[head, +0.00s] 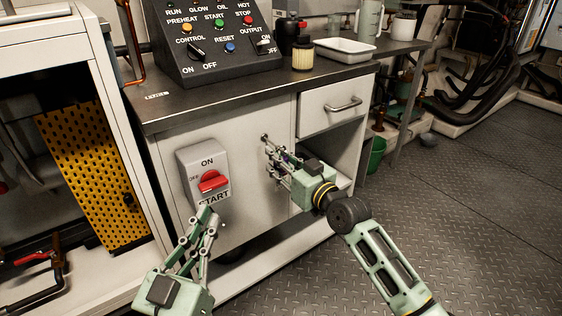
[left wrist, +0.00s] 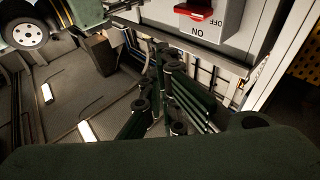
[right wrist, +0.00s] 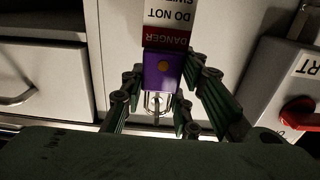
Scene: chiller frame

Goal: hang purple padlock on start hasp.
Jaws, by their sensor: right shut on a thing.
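The purple padlock (right wrist: 162,72) is held between the fingers of my right gripper (right wrist: 165,80) in the right wrist view. Its silver shackle (right wrist: 158,103) shows below the body, and a red and white danger tag (right wrist: 168,25) adjoins it. In the head view my right gripper (head: 276,153) is by the cabinet front, right of the START switch box (head: 188,165); its fingers mostly hide the padlock. The box has a red handle (head: 212,181). I cannot make out its hasp. My left gripper (head: 211,214) is just below the box, fingertips together and empty; it also shows in the left wrist view (left wrist: 166,62).
A small round fitting (head: 265,137) is on the cabinet door above my right gripper. A drawer (head: 325,112) is at upper right, with an open shelf below it. The control panel (head: 212,48) stands on the worktop (head: 170,106). The floor at right is clear.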

